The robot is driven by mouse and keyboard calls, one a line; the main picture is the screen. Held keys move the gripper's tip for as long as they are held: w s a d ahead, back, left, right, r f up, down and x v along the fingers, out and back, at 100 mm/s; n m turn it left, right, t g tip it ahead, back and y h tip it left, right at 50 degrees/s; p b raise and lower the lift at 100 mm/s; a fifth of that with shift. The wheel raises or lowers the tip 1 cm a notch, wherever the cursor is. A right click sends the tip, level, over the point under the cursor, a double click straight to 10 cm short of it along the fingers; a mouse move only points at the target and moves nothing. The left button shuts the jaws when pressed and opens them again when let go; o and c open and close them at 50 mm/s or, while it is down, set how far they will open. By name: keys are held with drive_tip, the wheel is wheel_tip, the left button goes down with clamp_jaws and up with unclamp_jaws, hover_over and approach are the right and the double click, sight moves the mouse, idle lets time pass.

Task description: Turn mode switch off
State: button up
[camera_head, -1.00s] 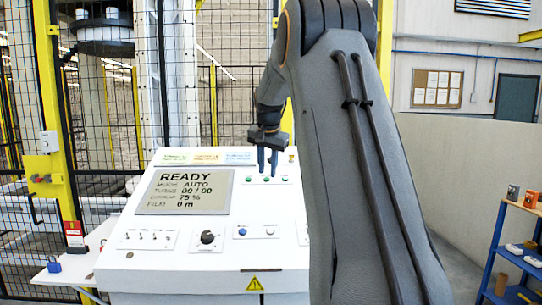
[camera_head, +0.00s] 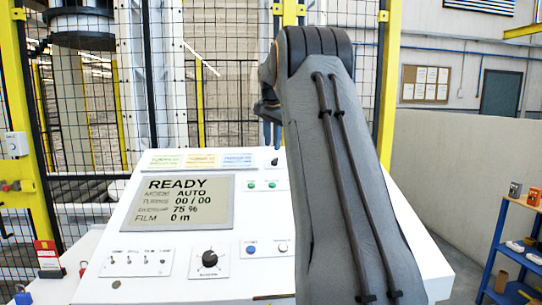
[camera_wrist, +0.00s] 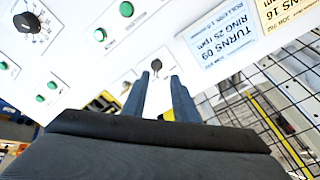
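The white control panel (camera_head: 160,205) has a screen (camera_head: 180,203) reading READY, with MODE AUTO. A small dark switch (camera_wrist: 157,66) shows in the wrist view, just beyond and between the fingertips; it also shows at the upper right of the panel in the head view (camera_head: 275,161). Its label is not readable. My gripper (camera_wrist: 158,80) has its two blue-grey fingers apart, with nothing between them. In the head view my gripper (camera_head: 271,142) is partly hidden by my arm, above the panel's far edge. I cannot tell whether the fingers touch the switch.
A black dial (camera_head: 210,259) and a row of small toggles (camera_head: 135,260) sit low on the panel. Green buttons (camera_wrist: 127,9) lie near the switch. Job cards (camera_wrist: 226,35) line the top edge. A mesh fence (camera_head: 225,95) stands behind, a blue shelf (camera_head: 515,250) at right.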

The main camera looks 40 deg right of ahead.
sight(275, 159)
drive_tip(key=x, duration=0.2)
drive_tip(key=p+x, duration=0.1)
drive_tip(key=x, duration=0.1)
drive_tip(key=p+x, duration=0.1)
drive_tip(key=x, duration=0.1)
drive_tip(key=shift+s+d+f, duration=0.15)
drive_tip(key=shift+d+f, duration=0.1)
drive_tip(key=shift+d, duration=0.25)
drive_tip(key=shift+d+f, duration=0.1)
drive_tip(key=shift+f, duration=0.3)
clamp_jaws()
